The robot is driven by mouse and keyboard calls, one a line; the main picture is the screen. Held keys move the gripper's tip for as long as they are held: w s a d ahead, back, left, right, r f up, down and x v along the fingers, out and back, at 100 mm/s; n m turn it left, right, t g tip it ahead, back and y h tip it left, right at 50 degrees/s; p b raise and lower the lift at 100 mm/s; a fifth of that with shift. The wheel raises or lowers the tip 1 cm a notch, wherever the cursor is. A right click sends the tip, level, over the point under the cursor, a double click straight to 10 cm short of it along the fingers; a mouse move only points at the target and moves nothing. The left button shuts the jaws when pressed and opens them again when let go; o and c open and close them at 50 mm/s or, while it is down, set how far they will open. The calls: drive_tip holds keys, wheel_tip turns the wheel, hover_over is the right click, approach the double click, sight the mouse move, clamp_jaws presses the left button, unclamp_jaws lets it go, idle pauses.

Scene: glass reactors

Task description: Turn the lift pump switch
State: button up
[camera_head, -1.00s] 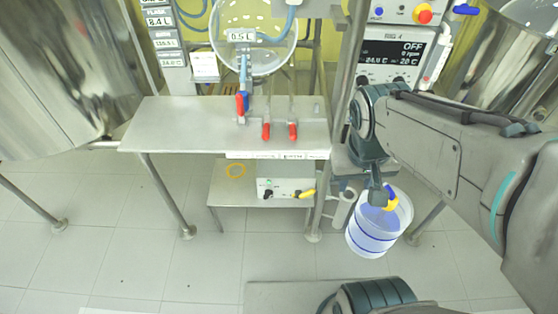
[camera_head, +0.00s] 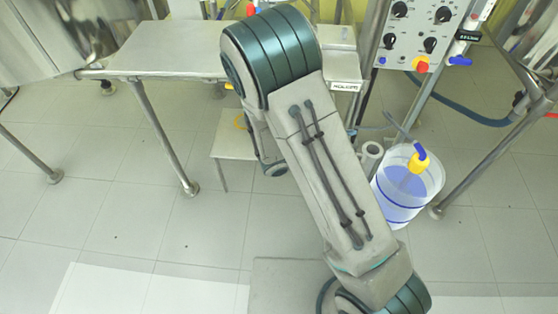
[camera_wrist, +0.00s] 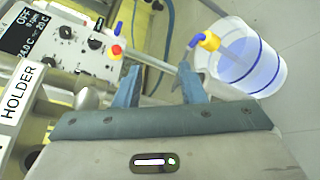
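No switch labelled as the lift pump switch can be read in the views now. The pump-like box on the lower shelf, seen earlier with black and yellow knobs, is hidden behind my arm in the head view. A control panel (camera_head: 415,30) with several black knobs and a red button on yellow stands at the upper right; it also shows at the upper left of the wrist view (camera_wrist: 85,45). My gripper (camera_wrist: 160,76) is open, its two blue fingers apart with nothing seen held between them. In the head view my arm hides the gripper.
A clear bucket (camera_head: 395,212) of bluish liquid with a yellow and blue fitting (camera_head: 418,160) stands on the floor, right of the frame. A steel table (camera_head: 160,55) and a lower shelf (camera_head: 228,146) are at left. A HOLDER label (camera_wrist: 20,95) shows at wrist-view left.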

drive_tip(key=w+a+f+n+t+y+b, duration=0.2)
drive_tip(key=a+f+n+t+y+b, duration=0.55)
drive_tip(key=f, duration=0.65)
drive_tip(key=w+a+f+n+t+y+b, duration=0.15)
drive_tip(key=a+f+n+t+y, duration=0.4)
drive_tip(key=a+f, duration=0.7)
drive_tip(key=w+n+g+b, duration=0.1)
drive_tip(key=w+b, duration=0.1)
drive_tip(key=w, duration=0.4)
drive_tip(key=w+d+f+n+y+b, duration=0.1)
drive_tip(key=w+b, duration=0.2)
drive_tip(key=w, duration=0.4)
drive_tip(key=shift+w+d+f+n+g, duration=0.2)
drive_tip(key=shift+d+n+g, duration=0.1)
drive_tip(key=shift+n+g, duration=0.1)
clamp_jaws()
